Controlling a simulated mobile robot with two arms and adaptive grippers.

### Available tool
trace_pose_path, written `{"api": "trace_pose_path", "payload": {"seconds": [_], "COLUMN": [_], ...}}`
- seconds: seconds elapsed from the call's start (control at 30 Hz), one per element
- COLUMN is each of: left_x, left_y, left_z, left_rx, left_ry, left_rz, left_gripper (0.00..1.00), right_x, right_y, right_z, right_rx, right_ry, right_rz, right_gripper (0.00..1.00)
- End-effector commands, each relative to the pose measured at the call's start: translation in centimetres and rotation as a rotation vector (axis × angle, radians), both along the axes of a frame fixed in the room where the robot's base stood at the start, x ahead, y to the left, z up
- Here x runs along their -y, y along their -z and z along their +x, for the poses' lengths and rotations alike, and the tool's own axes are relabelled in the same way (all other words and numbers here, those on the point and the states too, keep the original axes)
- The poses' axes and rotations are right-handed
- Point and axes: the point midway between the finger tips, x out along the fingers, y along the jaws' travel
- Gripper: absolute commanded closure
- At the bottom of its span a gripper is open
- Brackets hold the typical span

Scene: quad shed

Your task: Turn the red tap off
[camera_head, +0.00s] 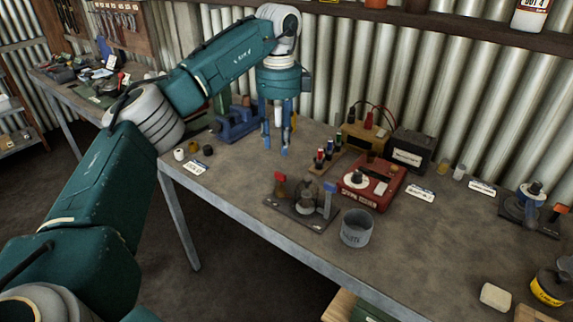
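A small tap fixture with a dark base (300,209) stands on the bench near its front edge. On its left side is a tap with a red handle (280,177), which appears to stand upright above a brownish body. On its right side is a blue handle (330,187). The exact angle of the red handle is hard to tell at this size. My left gripper (276,141) points down over the bench, behind the fixture and apart from it. Its two blue fingers are spread with a gap between them, and I see nothing held. My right gripper is not in view.
A grey metal cup (356,228) stands just right of the fixture, and a red box (370,186) behind it. A blue vise (236,124) is left of my gripper.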

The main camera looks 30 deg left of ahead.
Motion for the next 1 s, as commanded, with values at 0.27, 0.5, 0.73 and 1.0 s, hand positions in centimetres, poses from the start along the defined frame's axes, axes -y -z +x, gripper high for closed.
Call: {"api": "trace_pose_path", "payload": {"seconds": [0.27,0.5,0.73,1.0], "left_x": [0.0,0.0,0.0,0.1], "left_y": [4.9,8.7,10.1,10.1], "left_z": [-0.2,-0.1,-0.1,-0.1], "left_rx": [-0.005,-0.002,0.001,0.001], "left_ry": [0.002,0.002,0.002,0.003], "left_rz": [0.0,0.0,-0.001,-0.001], "left_gripper": [0.65,0.65,0.65,0.73], "right_x": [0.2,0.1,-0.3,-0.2], "right_y": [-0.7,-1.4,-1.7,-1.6], "right_z": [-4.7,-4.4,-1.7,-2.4], "right_rx": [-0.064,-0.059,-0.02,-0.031], "right_ry": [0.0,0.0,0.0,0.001], "right_rz": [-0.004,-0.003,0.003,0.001], "right_gripper": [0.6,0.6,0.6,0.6]}}
